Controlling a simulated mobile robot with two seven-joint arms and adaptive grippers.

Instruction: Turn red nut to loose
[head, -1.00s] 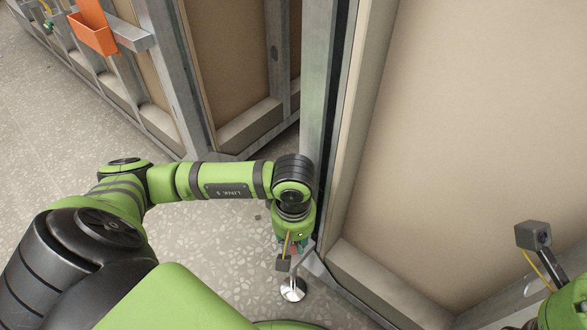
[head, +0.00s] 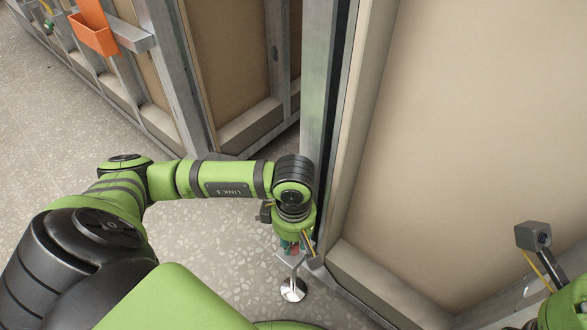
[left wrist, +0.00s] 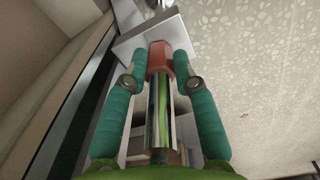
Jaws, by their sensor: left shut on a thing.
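The red nut (left wrist: 160,58) sits on a shiny threaded rod or sleeve (left wrist: 160,115) below a flat metal plate (left wrist: 150,30) in the left wrist view. My left gripper (left wrist: 161,80) has its two green fingers on either side of the nut and is shut on it. In the head view my left gripper (head: 291,247) points down at the foot of the metal corner post, and the nut is mostly hidden there. A round chrome foot (head: 293,290) stands on the floor just in front of it. My right gripper's fingers are out of view.
A beige wall panel (head: 470,130) in a metal frame stands close on the right of my left gripper. Another framed pod stands behind, with an orange bin (head: 92,32) on it. The speckled floor (head: 75,110) is clear on the left.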

